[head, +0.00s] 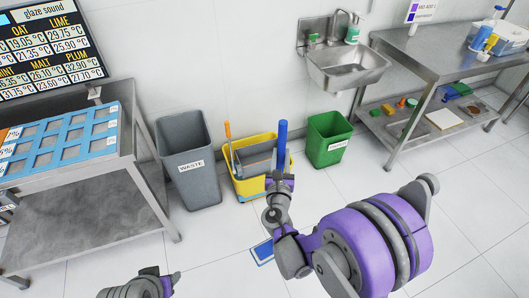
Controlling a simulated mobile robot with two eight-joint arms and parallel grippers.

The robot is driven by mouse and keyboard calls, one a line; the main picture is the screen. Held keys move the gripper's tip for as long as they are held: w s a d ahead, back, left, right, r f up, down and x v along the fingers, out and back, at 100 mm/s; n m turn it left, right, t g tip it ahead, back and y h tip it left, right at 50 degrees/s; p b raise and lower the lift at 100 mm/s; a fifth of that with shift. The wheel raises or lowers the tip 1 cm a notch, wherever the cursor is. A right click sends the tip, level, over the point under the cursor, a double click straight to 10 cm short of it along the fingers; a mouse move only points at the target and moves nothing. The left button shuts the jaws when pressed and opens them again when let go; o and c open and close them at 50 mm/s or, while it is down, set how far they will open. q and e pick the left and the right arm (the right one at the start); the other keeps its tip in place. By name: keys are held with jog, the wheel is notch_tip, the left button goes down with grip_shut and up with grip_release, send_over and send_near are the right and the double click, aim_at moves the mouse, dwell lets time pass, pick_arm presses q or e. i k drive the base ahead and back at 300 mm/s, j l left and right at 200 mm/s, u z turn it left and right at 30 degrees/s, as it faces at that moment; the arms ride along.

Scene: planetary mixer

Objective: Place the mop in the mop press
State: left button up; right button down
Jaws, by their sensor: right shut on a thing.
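The mop has a blue handle (283,142) and a blue and white flat head (263,252) low on the floor. My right gripper (280,182) is shut on the handle, which stands nearly upright with its top above the jaws. The arm hides part of the mop below the grip. The grey mop press (256,160) sits in the yellow bucket (248,187), just behind the handle in the picture. An orange-tipped lever (228,132) rises at its left. The mop head is in front of the bucket, outside the press. My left gripper (160,280) shows partly at the bottom edge; its jaws are unclear.
A grey waste bin (188,160) stands left of the bucket and a green bin (327,139) right of it. A steel table (150,170) with a blue tray is at left. A sink (346,68) and shelved table (430,70) are at right. Front floor is clear.

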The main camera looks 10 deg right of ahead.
aim_at(260, 160)
jog(key=i+j+z, duration=0.15)
jog(key=i, duration=0.35)
jog(key=i+j+z, duration=0.15)
jog(key=i, duration=0.35)
